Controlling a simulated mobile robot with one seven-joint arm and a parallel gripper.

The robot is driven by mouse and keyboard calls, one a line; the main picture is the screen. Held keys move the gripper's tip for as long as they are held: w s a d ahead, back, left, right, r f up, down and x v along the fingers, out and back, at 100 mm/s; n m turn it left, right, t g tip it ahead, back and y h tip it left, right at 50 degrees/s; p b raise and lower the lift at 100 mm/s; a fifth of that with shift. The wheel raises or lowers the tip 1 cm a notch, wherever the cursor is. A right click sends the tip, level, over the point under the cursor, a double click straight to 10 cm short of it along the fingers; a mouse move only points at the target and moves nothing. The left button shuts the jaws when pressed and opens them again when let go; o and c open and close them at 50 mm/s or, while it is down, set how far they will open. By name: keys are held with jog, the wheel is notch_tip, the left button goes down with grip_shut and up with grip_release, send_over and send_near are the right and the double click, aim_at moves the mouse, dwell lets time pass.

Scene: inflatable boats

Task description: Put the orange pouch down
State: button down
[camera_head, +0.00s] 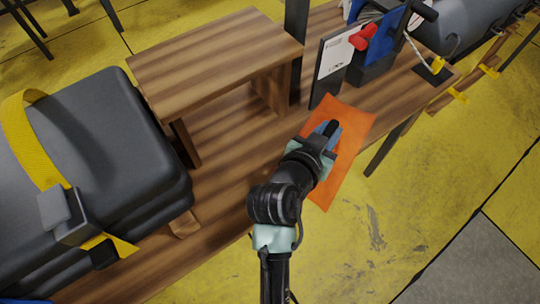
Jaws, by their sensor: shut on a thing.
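The orange pouch (351,134) is a flat orange sheet-like thing in the camera_head view, right of the middle. My gripper (331,129) reaches over it from below and is shut on it. My gripper hides the middle of the pouch. The pouch overlaps the front edge of the wooden bench (229,158) in the picture, with its lower part against the yellow floor. I cannot tell whether it touches the bench top.
A small wooden riser (215,55) stands on the bench, left of the pouch. A white card (334,53) and a dark holder with red and blue items (372,66) stand behind it. A grey case with a yellow strap (105,140) fills the left.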

jog(key=s+a, duration=0.1)
jog(key=a, duration=1)
jog(key=f, duration=0.6)
jog(key=shift+s+a+f+p, duration=0.15)
jog(key=shift+s+f+p, duration=0.1)
jog(key=shift+s+p, duration=0.05)
jog(key=shift+a+f, duration=0.15)
jog(key=shift+f, duration=0.05)
jog(key=shift+f, duration=0.1)
jog(key=c, duration=0.7)
grip_release()
jog(key=v, duration=1.2)
jog(key=shift+b, duration=0.4)
